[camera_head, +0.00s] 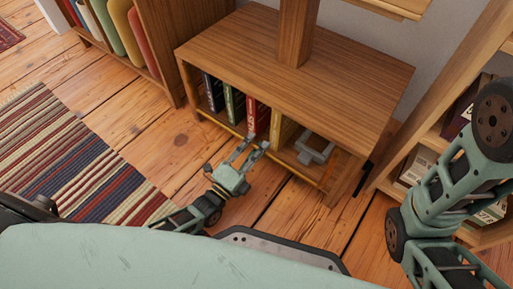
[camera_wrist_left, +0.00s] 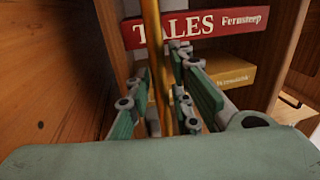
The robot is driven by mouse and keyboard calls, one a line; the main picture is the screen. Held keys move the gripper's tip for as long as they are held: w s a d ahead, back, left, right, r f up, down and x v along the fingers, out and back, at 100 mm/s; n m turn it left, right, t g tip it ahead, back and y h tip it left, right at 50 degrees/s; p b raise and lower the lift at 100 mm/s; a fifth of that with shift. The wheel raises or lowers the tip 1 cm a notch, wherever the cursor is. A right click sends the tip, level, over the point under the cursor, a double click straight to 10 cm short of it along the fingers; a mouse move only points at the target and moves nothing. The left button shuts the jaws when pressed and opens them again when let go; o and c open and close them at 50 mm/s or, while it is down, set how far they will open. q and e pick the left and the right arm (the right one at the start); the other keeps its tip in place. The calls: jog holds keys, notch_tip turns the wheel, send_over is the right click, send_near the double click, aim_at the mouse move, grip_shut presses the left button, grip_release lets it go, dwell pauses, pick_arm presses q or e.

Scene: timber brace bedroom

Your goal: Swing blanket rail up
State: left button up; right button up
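The blanket rail (camera_head: 296,172) is a thin golden bar along the open front of a low wooden cabinet (camera_head: 270,62). It sits low, across the front of the shelf space. My left gripper (camera_head: 256,146) reaches the rail near its middle, fingers spread. In the left wrist view the rail (camera_wrist_left: 153,45) runs upright in the picture and passes between the two fingers (camera_wrist_left: 162,90). The fingers stand on either side of it with a gap; firm contact cannot be made out. My right arm shows at the right, but its gripper is outside the picture.
Behind the rail stand several books, including a red one (camera_head: 257,116) that also shows in the wrist view (camera_wrist_left: 205,30), and a grey object (camera_head: 314,150). A post rises from the cabinet top. A striped rug (camera_head: 75,160) lies left; a bookshelf (camera_head: 425,135) stands right.

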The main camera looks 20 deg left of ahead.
pick_arm(q)
jog(key=shift+w, duration=0.1)
jog(key=shift+c, duration=0.6)
grip_shut()
